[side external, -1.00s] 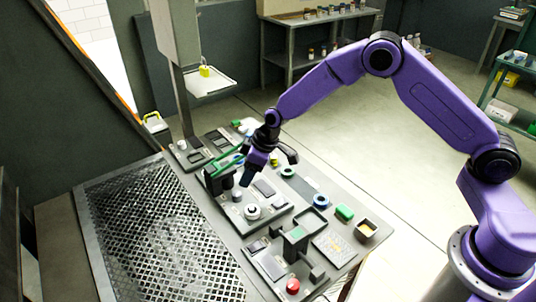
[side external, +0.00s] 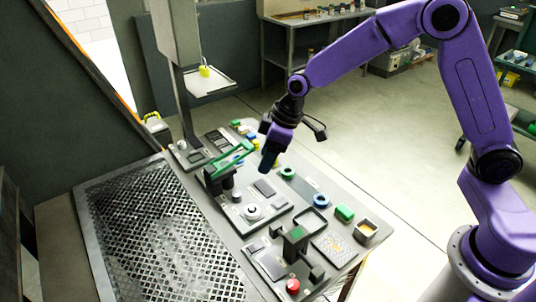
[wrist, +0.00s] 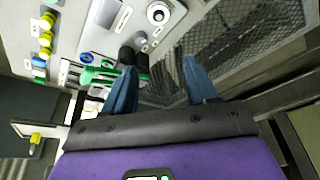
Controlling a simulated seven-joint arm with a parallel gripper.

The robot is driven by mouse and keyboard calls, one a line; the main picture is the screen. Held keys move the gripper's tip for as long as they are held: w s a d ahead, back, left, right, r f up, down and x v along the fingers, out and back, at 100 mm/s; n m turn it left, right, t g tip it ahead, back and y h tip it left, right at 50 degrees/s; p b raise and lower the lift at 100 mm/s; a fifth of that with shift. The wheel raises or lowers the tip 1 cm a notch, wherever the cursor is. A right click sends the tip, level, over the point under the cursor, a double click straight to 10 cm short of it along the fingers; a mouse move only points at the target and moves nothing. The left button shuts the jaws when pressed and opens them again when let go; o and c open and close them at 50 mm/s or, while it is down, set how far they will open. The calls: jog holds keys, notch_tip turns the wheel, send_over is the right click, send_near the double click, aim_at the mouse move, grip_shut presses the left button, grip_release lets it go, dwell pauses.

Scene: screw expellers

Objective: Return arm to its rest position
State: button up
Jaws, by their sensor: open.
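My gripper (side external: 268,163) hangs from my purple arm above the work panel (side external: 238,238) in the side view. Its fingers point down and nothing shows between them. In the wrist view my gripper (wrist: 160,85) has its two blue fingers apart and empty. A green lever (side external: 232,158) on a black bracket stands just left of my gripper in the side view. The green part (wrist: 98,75) also shows left of the fingers in the wrist view. Whether my gripper clears the panel parts by much is hard to tell.
The panel holds a round white knob (side external: 252,211), a red button (side external: 293,286), a blue ring (side external: 321,201) and a green block (side external: 344,214). A perforated metal grate (side external: 160,235) lies to the left. A grey post (side external: 182,100) rises behind. Open floor lies right of the panel.

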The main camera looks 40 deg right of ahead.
dwell(0.3)
jog(key=s+d+r+n+h, duration=0.1)
jog(key=s+d, duration=0.3)
jog(key=s, duration=0.6)
jog(key=s+d+r+n+g+h, duration=0.1)
jog(key=s+d+r, duration=0.2)
jog(key=s, duration=0.7)
jog(key=s+d+r+n+g, duration=0.1)
jog(key=s+d, duration=0.4)
jog(key=s, duration=0.6)
jog(key=shift+d+r+h, duration=0.2)
jog(key=shift+r+h, duration=0.2)
jog(key=shift+r, duration=0.4)
